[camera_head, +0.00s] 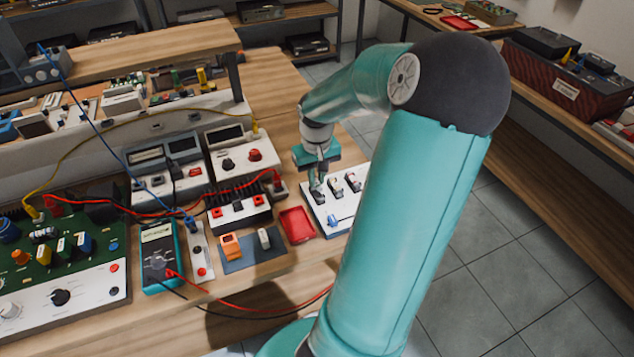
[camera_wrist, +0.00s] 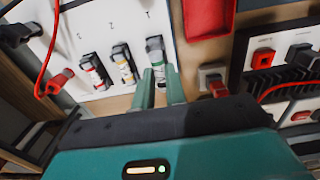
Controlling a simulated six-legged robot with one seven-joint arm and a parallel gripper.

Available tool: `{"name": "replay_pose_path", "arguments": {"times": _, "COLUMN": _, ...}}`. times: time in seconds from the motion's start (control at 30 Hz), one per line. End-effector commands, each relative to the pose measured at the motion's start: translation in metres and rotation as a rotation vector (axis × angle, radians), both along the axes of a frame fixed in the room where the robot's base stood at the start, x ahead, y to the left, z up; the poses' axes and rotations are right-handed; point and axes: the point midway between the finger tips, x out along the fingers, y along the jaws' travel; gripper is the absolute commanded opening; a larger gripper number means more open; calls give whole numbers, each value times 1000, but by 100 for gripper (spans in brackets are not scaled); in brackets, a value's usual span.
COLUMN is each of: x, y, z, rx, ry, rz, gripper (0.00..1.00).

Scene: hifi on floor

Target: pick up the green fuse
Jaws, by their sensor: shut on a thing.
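A white fuse panel (camera_head: 341,212) stands at the bench's right edge; its face also shows in the wrist view (camera_wrist: 75,22). It has three dark holders in a row. The green fuse (camera_wrist: 156,58), a pale cylinder with a greenish tint, is at the holder nearest the red tray. My gripper (camera_wrist: 159,75) has its two teal fingers around this fuse, shut on it. The fuse seems still at its holder; its lower part is hidden by the fingers. In the head view my gripper (camera_head: 318,185) is over the panel's left holder. The other two holders carry fuses with yellow (camera_wrist: 125,66) and reddish (camera_wrist: 95,73) marks.
A red tray (camera_head: 297,225) lies just left of the panel. A black-and-white block with red terminals (camera_head: 240,212) and red leads (camera_head: 150,213) is further left. A blue lever (camera_head: 332,220) is on the panel's front. Floor is open to the right.

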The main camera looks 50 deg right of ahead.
Motion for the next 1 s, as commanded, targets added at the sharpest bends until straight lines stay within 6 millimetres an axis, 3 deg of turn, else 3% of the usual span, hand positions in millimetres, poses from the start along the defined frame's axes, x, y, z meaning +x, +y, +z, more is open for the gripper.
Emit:
{"name": "replay_pose_path", "arguments": {"times": 0.43, "x": -20, "y": 42, "z": 54, "rx": -5, "ry": 3, "rz": -1, "gripper": 0}}
{"name": "replay_pose_path", "arguments": {"times": 1.0, "x": -47, "y": 107, "z": 85, "rx": -3, "ry": 2, "rz": 1, "gripper": 0}}
